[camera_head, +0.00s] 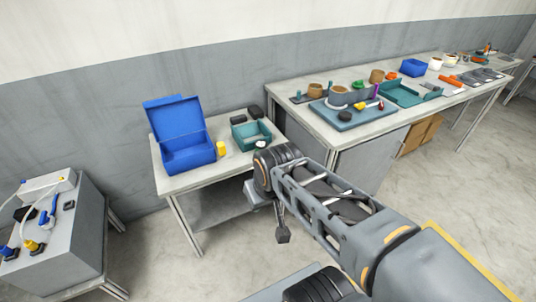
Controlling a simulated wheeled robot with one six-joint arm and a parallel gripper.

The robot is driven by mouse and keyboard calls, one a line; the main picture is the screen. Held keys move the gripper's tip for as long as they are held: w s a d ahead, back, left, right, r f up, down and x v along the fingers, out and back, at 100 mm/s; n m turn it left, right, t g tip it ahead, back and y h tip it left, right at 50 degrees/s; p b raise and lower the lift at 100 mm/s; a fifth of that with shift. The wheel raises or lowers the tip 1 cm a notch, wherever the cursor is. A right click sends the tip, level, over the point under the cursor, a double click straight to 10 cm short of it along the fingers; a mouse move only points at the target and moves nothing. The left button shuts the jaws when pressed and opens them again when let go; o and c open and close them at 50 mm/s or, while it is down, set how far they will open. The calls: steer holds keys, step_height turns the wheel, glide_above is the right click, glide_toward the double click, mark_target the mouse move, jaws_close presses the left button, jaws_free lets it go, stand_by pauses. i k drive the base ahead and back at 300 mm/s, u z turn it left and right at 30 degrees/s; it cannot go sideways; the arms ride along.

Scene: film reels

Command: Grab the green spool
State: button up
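A small green object (358,84), perhaps the green spool, sits towards the back of the long workbench, among brown cylinders. It is too small for me to tell its exact shape. My arm reaches in from the lower right, with a joint in front of the small table. The end of my gripper (283,236) seems to hang below that joint, over the floor and well apart from the green object. Most of the gripper is hidden behind my arm, and its opening cannot be made out.
The small table (185,180) holds an open blue box (188,155), a yellow cylinder (221,149) and a teal tray (240,143). The long workbench (300,122) carries a blue-grey tray (345,122), a green tray (400,98) and a blue bin (413,67). A grey cabinet (70,245) stands left.

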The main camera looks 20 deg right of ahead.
mark_target(259, 145)
steer(key=z, duration=0.55)
steer(key=i, duration=0.65)
steer(key=u, duration=3.3)
steer(key=k, duration=0.55)
steer(key=z, duration=0.9)
